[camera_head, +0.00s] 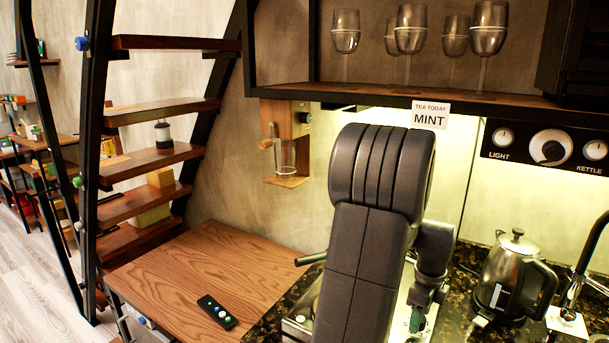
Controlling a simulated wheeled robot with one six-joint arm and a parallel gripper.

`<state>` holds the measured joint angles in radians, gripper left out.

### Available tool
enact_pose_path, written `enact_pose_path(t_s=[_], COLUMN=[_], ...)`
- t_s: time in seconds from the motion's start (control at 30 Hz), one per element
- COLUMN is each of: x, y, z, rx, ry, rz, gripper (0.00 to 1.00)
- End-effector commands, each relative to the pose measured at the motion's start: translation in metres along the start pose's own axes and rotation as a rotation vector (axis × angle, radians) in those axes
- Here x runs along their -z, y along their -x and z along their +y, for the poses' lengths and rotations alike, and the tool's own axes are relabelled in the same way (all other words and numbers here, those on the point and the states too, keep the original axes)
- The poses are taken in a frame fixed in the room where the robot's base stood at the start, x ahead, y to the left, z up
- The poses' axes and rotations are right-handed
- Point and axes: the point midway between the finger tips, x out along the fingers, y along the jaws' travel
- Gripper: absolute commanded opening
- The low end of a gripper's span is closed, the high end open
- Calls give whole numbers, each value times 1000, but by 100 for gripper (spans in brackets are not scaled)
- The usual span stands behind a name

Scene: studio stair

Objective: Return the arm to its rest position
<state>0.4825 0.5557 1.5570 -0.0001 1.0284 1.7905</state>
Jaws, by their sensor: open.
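My dark grey arm (365,235) rises from the bottom centre, bends at a thick ribbed joint, and reaches down on its right side. My gripper (418,316) points downward at the lower centre-right, over the hob area of the dark speckled counter. It is open, and I see nothing between its fingers. My own arm hides part of the counter behind it.
A metal kettle (513,275) stands on the counter right of my gripper, near a black tap (590,250). A remote (217,312) lies on the wooden top (190,265) at left. Stair shelves (150,160) rise beyond. Several glasses (411,30) stand in the cupboard above.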

Motion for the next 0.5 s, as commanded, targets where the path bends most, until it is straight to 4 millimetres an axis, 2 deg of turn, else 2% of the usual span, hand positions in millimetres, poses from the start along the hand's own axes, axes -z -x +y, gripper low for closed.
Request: enact_pose_path(t_s=[0.5], x=[0], y=[2], z=[0], rx=[2], ry=[5], rz=[0], gripper=[56])
